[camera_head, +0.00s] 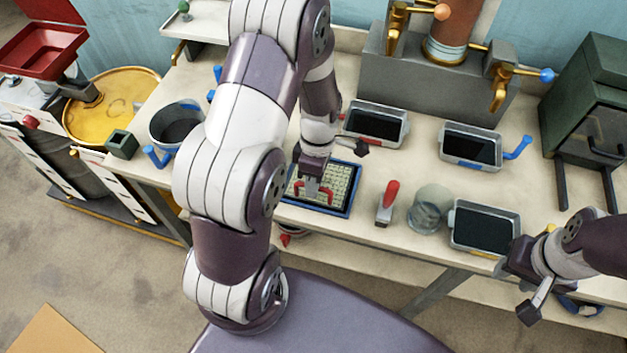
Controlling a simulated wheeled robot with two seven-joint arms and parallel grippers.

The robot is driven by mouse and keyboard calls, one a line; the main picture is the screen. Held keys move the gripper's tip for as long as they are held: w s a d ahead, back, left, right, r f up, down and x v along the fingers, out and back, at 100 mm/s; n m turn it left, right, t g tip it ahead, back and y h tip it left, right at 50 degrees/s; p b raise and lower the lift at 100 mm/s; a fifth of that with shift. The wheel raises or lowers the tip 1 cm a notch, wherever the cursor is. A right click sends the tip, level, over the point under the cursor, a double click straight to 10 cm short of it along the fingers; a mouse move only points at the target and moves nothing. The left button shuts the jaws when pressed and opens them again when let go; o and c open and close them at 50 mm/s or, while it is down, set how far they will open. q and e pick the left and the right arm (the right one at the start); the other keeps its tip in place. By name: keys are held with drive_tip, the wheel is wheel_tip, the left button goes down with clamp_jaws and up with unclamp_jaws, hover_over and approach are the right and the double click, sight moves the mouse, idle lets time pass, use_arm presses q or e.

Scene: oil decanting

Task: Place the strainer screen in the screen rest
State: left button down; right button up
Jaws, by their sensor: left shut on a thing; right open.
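The strainer screen (340,178) appears as a pale mesh panel with a red grip, on the worktable just right of my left arm. My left gripper (313,190) points down over it and is shut on the red grip. A dark blue rim (352,203), seemingly the screen rest, frames the mesh. Whether the screen sits fully down in it or hovers slightly above cannot be told. My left arm hides the left part of both. My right gripper (530,288) is open and empty at the table's front right, below a dark-filled tray (484,203).
Two more dark-filled trays (403,128) (497,134) stand behind. A red-handled tool (387,203) and a clear glass jar (429,210) stand right of the blue rim. A blue-handled pot (158,137) is at left. Brass taps (499,83) and a green-grey box (585,100) stand behind.

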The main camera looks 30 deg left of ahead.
use_arm(q)
drive_tip(key=c, duration=1.1)
unclamp_jaws()
drive_tip(key=shift+c, duration=0.2)
drive_tip(key=d+v, duration=0.1)
drive_tip(key=v, duration=1.1)
drive_tip(key=s+d+m+t, duration=0.2)
drive_tip(key=s+m, duration=0.1)
drive_tip(key=m, duration=0.7)
drive_tip(key=s+d+m+t, duration=0.1)
drive_tip(key=s+d+m, duration=0.1)
drive_tip(key=m, duration=0.9)
drive_tip(key=shift+s+f+t+y+p, duration=0.3)
drive_tip(key=shift+s+t, duration=0.1)
drive_tip(key=shift+s, duration=0.45)
drive_tip(key=shift+d, duration=0.1)
